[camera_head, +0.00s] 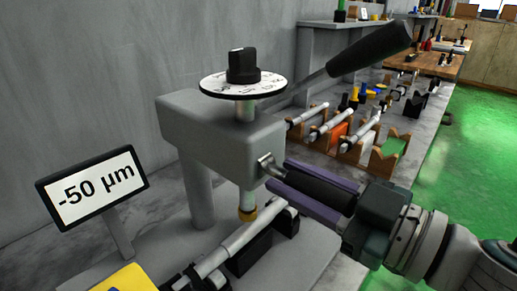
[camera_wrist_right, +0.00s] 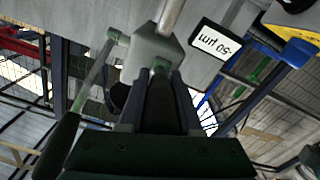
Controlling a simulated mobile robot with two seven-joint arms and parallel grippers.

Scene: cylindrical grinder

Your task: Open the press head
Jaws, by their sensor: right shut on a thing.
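The grey press head (camera_head: 225,125) sits on a post, with a dial and black knob (camera_head: 243,66) on top and a vertical spindle (camera_head: 247,200) below. A long lever with a black grip (camera_head: 370,50) slants up to the right from the head. A second black handle (camera_head: 318,186) sticks out from a metal joint on the head's right side. My right gripper (camera_head: 281,176) is shut on this handle, one purple finger on each side. The right wrist view shows the handle (camera_wrist_right: 159,105) between the fingers, pointing at the head (camera_wrist_right: 155,48). My left gripper is out of view.
A metal shaft (camera_head: 240,235) rests on black supports under the spindle. A "-50 µm" display (camera_head: 92,187) stands at the left, above a yellow object (camera_head: 125,281). Wooden V-racks with shafts (camera_head: 345,140) stand behind on the bench. Green floor (camera_head: 470,150) is open at the right.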

